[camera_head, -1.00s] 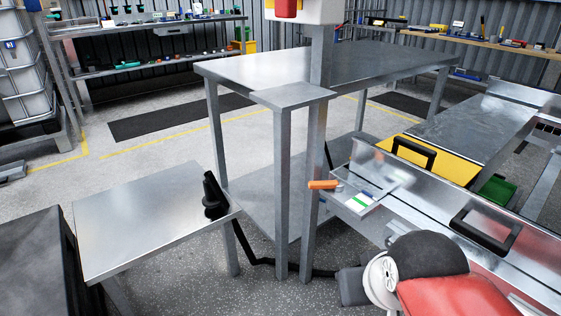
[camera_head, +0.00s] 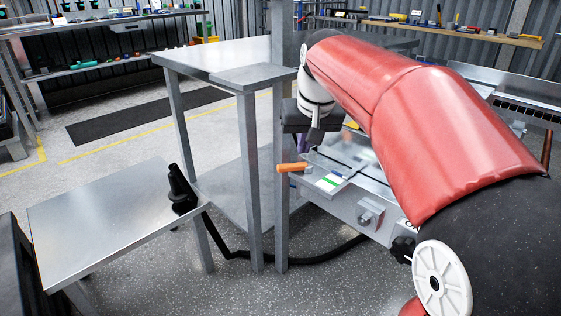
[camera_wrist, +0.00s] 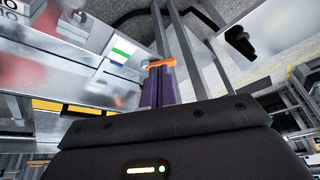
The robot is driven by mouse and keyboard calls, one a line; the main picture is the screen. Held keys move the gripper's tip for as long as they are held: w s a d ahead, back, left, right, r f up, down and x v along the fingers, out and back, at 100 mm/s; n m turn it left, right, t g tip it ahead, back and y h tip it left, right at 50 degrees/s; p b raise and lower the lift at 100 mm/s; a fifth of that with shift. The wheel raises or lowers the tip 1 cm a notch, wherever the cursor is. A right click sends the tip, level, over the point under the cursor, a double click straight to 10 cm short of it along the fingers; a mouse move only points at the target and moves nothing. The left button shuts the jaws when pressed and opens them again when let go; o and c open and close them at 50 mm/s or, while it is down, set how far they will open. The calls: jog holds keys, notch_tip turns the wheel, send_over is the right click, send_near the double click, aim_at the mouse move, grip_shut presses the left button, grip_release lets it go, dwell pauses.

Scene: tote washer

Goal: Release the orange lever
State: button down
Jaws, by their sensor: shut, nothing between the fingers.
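The orange lever (camera_head: 291,168) sticks out to the left from the metal housing of the washer, beside a grey post. My gripper (camera_head: 315,142) is above and slightly right of the lever in the head view, pointing down, with a visible gap between them in that picture. In the wrist view the lever (camera_wrist: 159,63) lies just past the tips of my purple fingers (camera_wrist: 157,75). The fingers are together and hold nothing. The lever's inner end is partly hidden behind the fingers in the wrist view.
A tall metal table (camera_head: 215,60) with grey posts (camera_head: 250,185) stands directly left of the lever. A lower metal table (camera_head: 105,215) carries a black fixture (camera_head: 181,190). A black cable (camera_head: 300,257) runs along the floor. A label with a green stripe (camera_head: 329,181) is near the lever.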

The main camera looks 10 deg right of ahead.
jog(key=b, duration=0.2)
send_over(295, 168)
jog(key=a, duration=0.3)
jog(key=shift+g, duration=0.4)
notch_tip(295, 168, down, 4)
jog(key=shift+f, duration=0.1)
jog(key=b+x, duration=0.2)
jog(key=x, duration=0.8)
jog(key=shift+d, duration=0.2)
